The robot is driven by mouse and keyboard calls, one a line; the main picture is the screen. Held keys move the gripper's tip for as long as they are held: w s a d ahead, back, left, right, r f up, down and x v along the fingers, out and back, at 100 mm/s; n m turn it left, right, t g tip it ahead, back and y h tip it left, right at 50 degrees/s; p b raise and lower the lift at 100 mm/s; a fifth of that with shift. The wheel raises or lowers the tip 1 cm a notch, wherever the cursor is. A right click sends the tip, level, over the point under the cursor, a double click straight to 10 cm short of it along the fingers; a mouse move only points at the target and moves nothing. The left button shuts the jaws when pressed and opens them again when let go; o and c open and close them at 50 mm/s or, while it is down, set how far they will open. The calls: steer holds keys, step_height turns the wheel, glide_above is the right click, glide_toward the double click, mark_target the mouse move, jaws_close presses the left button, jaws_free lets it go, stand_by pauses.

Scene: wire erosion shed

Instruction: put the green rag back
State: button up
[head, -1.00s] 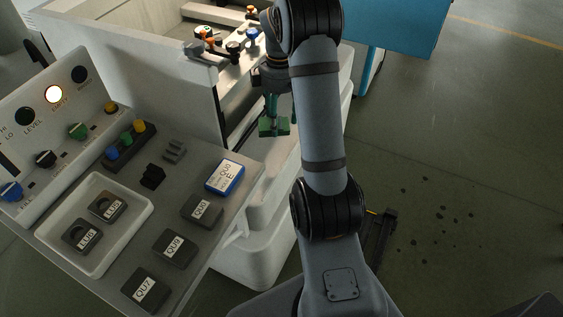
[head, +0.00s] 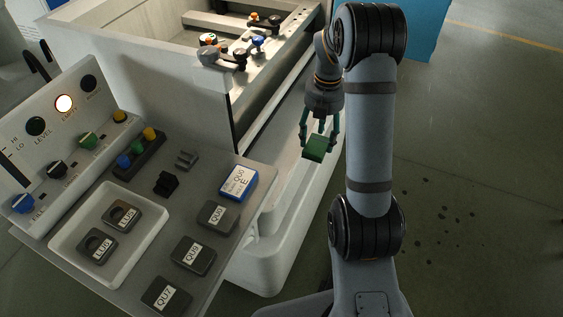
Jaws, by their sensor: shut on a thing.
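The green rag (head: 317,148) is a small folded green block in the head view, right of the white tank. My gripper (head: 319,136) points down and is shut on the rag. It holds the rag in front of the white machine's side, to the right of the grey panel table. I cannot tell how far the rag is above the white ledge below it.
The panel table (head: 201,151) carries several dark labelled blocks, a blue-edged card box (head: 238,184) and a white tray (head: 66,243) with two labelled blocks. A control box (head: 60,140) stands at the left. The open tank (head: 160,75) has fittings on its rim. Floor at right is clear.

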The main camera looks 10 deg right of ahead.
steer(key=w+a+f, duration=0.1)
steer(key=a+f, duration=0.1)
steer(key=a, duration=0.1)
steer(key=w+a+f, duration=0.2)
steer(key=a, duration=0.1)
steer(key=w+a+f+p, duration=0.1)
steer(key=w+a+f, duration=0.1)
steer(key=a, duration=0.1)
steer(key=shift+a+f, duration=0.25)
steer(key=shift+f, duration=2)
steer(key=shift+f, duration=0.1)
steer(key=shift+a+f, duration=0.1)
steer(key=shift+f, duration=0.05)
steer(key=o, duration=1.3)
steer(key=shift+o, duration=0.2)
step_height(320, 180, up, 12)
steer(key=shift+r+p, duration=0.25)
steer(key=shift+p, duration=0.15)
steer(key=shift+o, duration=0.7)
